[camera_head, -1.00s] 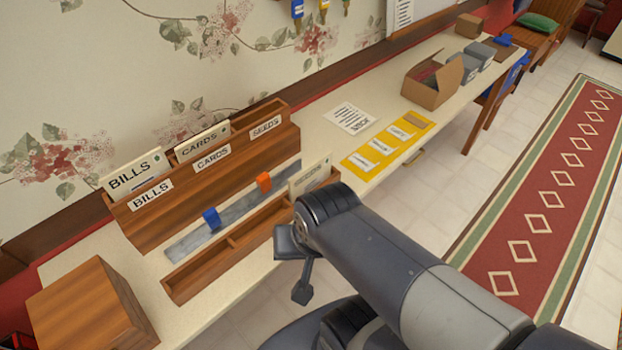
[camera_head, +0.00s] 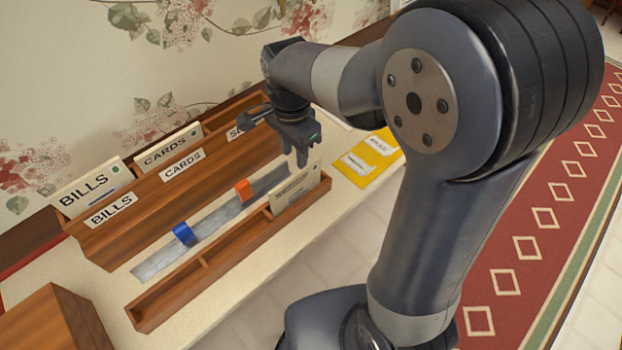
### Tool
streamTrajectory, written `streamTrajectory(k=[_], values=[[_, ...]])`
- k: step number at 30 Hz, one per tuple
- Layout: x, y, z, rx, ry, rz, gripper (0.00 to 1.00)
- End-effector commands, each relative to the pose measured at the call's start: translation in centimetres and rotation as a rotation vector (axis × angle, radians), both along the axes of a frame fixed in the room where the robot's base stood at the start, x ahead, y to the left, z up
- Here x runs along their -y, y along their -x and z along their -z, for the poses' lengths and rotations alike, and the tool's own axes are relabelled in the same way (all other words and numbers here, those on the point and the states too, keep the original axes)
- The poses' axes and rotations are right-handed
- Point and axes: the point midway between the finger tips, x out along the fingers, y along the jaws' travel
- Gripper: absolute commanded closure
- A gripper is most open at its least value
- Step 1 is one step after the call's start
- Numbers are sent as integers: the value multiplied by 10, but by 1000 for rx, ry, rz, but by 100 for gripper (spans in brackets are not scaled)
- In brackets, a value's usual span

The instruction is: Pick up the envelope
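A cream envelope (camera_head: 293,190) with small print stands on edge in the right end of the low wooden front tray (camera_head: 160,311). My gripper (camera_head: 298,156) points down just above and behind the envelope, apart from it as far as I can see. Its fingertips are small and partly overlap, so I cannot tell how wide they are. Cream cards marked BILLS (camera_head: 88,184) and CARDS (camera_head: 167,149) stand in slots of the wooden sorter (camera_head: 110,240) behind. The third slot's label is partly hidden by my gripper.
A grey metal strip (camera_head: 209,228) with a blue slider (camera_head: 184,233) and an orange slider (camera_head: 243,189) lies between sorter and tray. A wooden box (camera_head: 52,330) stands front left. A yellow sheet (camera_head: 379,146) lies to the right, partly behind my arm.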

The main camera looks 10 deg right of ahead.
Motion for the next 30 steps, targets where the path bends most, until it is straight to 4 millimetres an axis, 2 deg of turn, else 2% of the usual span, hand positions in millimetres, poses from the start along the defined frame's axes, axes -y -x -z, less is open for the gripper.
streamTrajectory(k=[6,14,21,25,30], values=[[0,2,35,-6,2,0,66],[0,2,57,-3,1,-1,66],[0,7,92,-4,1,-1,66],[0,7,102,-2,0,-1,66],[0,7,104,-1,0,-1,66]])
